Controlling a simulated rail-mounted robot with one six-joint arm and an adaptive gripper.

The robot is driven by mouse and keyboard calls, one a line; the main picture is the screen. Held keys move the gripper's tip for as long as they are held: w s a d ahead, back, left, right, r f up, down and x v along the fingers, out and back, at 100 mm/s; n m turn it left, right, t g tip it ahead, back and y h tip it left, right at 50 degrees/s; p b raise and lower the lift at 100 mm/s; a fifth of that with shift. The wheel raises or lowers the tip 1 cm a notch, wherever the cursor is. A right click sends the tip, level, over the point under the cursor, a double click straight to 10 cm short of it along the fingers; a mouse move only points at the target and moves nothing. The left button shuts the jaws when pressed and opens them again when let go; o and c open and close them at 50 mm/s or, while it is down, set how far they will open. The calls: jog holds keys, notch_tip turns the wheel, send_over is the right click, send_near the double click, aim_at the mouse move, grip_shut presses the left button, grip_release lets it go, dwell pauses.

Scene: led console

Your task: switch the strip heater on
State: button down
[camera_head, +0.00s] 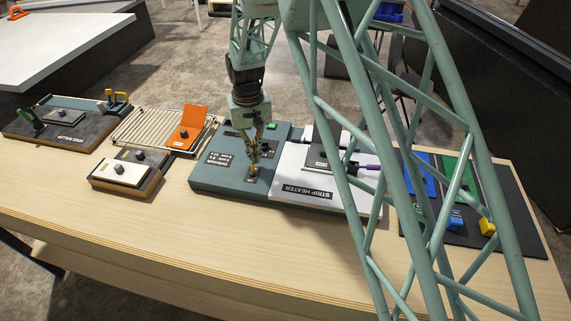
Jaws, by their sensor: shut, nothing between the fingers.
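The strip heater is a white panel (320,206) with a black label reading STRIP HEATER (307,191). A grey plate (316,160) with a dark knob sits on its upper part, and a purple rod-like part (367,167) shows at its right. My arm's green lattice covers part of its right side. A dark teal panel (215,178) with several small labelled plates adjoins it on the left. My gripper (254,173) is shut and empty, pointing down over the teal panel's small front label plate. I cannot tell whether the fingertips touch it.
Left of the teal panel stand a wire rack with an orange plate (188,128), a white knob box (121,173) and a dark edge-roller board (60,133). A black mat with blue, green and yellow pieces (487,227) lies right. The table's front strip (200,235) is clear.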

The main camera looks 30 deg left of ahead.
jog(key=shift+s+d, duration=0.2)
jog(key=shift+s, duration=0.55)
dwell(0.7)
jog(key=shift+r, duration=0.1)
notch_tip(320, 180, up, 7)
jog(key=p, duration=0.2)
jog(key=shift+w, duration=0.4)
dwell(0.9)
jog(key=shift+a, duration=0.1)
dwell(0.4)
